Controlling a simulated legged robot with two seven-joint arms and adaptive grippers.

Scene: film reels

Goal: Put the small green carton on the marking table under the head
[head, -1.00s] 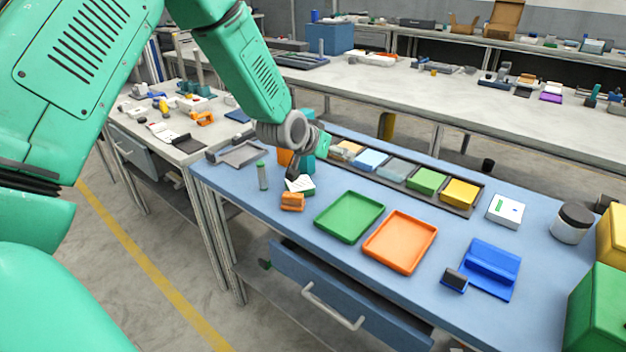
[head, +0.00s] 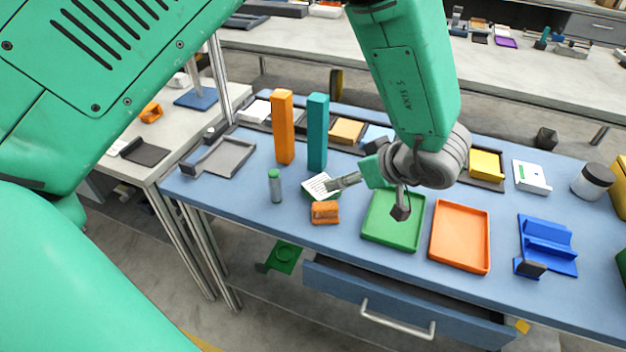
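The small green carton (head: 314,193), with a white printed face on top, lies on the blue workbench (head: 235,196), behind a small orange block (head: 325,213). My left gripper (head: 368,197) is above the bench, to the right of the carton. Its fingers are spread wide with nothing between them. One finger points left and its tip appears by the carton's right edge; I cannot tell whether it touches. The other points down over the green tray (head: 380,232). I cannot identify a marking table or its head with certainty. My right gripper is not in view.
A tall orange block (head: 283,128) and a tall teal block (head: 318,133) stand behind the carton. A grey-green cylinder (head: 275,187) stands to its left. An orange tray (head: 460,237) and a blue fixture (head: 547,245) are to the right. A drawer (head: 400,308) is open in front.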

